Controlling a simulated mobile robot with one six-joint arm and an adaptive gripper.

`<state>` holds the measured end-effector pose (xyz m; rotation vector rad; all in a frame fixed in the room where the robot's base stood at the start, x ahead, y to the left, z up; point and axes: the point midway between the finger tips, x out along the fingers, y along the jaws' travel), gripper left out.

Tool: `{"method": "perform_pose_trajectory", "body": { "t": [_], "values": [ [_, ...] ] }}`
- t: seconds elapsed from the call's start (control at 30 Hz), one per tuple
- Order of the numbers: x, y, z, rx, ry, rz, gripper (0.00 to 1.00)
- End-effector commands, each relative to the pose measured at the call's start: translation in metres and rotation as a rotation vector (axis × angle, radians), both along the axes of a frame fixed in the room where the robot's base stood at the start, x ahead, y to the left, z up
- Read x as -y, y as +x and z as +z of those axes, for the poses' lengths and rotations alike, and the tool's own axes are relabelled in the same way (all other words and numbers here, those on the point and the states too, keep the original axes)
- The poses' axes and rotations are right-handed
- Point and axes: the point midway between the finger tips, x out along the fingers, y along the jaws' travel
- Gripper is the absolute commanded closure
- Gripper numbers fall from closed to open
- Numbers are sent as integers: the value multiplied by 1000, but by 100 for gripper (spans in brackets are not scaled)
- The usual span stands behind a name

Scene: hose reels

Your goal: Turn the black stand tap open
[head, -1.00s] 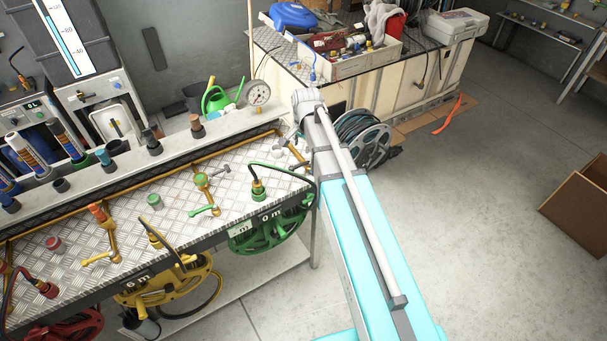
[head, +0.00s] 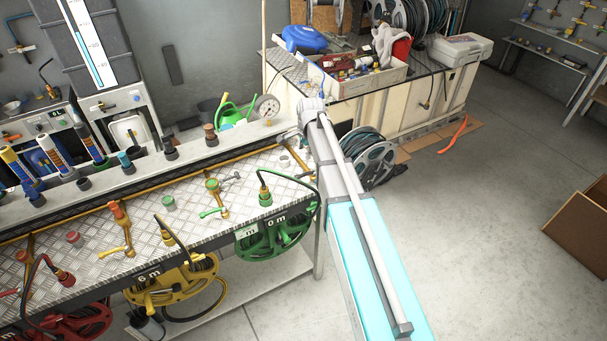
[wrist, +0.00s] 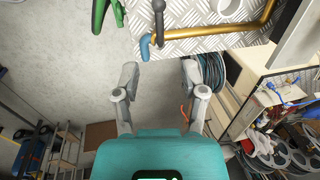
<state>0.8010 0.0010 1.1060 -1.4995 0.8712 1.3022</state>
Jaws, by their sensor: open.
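In the wrist view, a dark grey-black stand tap (wrist: 158,14) rises beside a brass pipe at the top edge, its upper part cut off by the frame. A blue curved end (wrist: 146,46) shows just below it at the bench edge. My gripper (wrist: 160,76) is open and empty, its two fingers apart over the floor beyond the bench edge. The tap lies ahead of the gap and apart from both fingers.
The tread-plate bench (head: 140,215) carries an orange-topped tap (head: 118,211), a green tap (head: 213,186) and hoses. A green reel (head: 275,238) and a yellow reel (head: 172,282) hang on its front. A grey reel (head: 374,160) stands right of my arm.

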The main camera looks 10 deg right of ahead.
Motion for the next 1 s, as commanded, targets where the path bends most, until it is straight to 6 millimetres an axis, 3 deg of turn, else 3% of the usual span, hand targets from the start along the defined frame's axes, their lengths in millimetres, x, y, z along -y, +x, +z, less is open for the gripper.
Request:
{"method": "perform_pose_trajectory", "body": {
  "t": [0.37,1.0],
  "values": [
    [3,2,-14,0,0,-4,45],
    [1,11,-63,0,0,-5,45]
  ]
}}
